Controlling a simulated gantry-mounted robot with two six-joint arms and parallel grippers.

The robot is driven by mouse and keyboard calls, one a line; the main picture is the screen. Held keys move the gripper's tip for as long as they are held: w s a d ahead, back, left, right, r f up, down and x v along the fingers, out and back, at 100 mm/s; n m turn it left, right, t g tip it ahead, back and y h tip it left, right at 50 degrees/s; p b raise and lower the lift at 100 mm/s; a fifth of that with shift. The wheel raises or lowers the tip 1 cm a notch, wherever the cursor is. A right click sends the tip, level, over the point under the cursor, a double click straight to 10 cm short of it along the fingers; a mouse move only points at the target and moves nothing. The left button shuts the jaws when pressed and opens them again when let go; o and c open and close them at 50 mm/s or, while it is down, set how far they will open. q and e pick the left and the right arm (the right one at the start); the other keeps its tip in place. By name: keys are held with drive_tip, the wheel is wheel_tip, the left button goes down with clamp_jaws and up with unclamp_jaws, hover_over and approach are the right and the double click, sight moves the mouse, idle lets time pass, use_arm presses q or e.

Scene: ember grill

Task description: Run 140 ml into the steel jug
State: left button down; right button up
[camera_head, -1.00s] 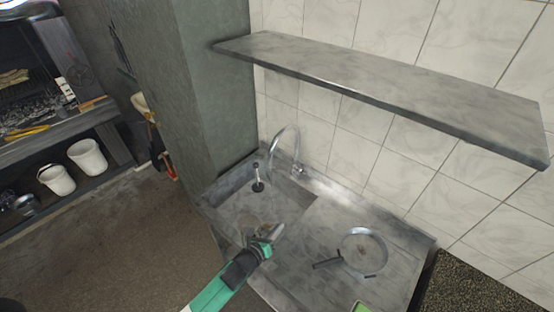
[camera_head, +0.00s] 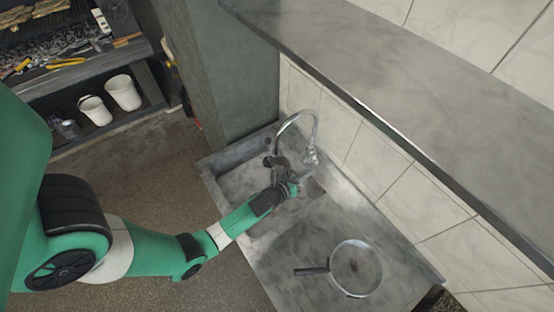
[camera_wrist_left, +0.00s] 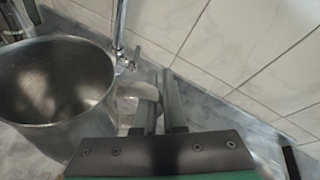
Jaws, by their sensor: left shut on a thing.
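The steel jug (camera_wrist_left: 55,85) fills the left of the left wrist view, upright with its open mouth up; the inside I can see looks empty. My left gripper (camera_wrist_left: 165,95) is shut on the jug's handle (camera_wrist_left: 143,98). In the head view my left gripper (camera_head: 287,184) is over the sink (camera_head: 235,185), close to the tap (camera_head: 299,115); the jug is hard to make out there behind the wrist. The tap also shows behind the jug in the left wrist view (camera_wrist_left: 120,25). My right gripper is out of view.
A frying pan (camera_head: 355,267) lies on the draining board at the right. A stone shelf (camera_head: 360,70) juts from the tiled wall above. Two white buckets (camera_head: 123,92) stand under the grill at the far left.

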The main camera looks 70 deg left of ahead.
use_arm(q)
wheel_tip(320, 180, down, 7)
drive_tip(key=b, duration=0.7)
drive_tip(key=a+r+p, duration=0.1)
drive_tip(key=a+p, duration=0.6)
drive_tip(key=shift+w+a+r, duration=0.15)
drive_tip(key=shift+w+a, duration=0.05)
drive_tip(key=shift+w, duration=0.1)
idle(1.6)
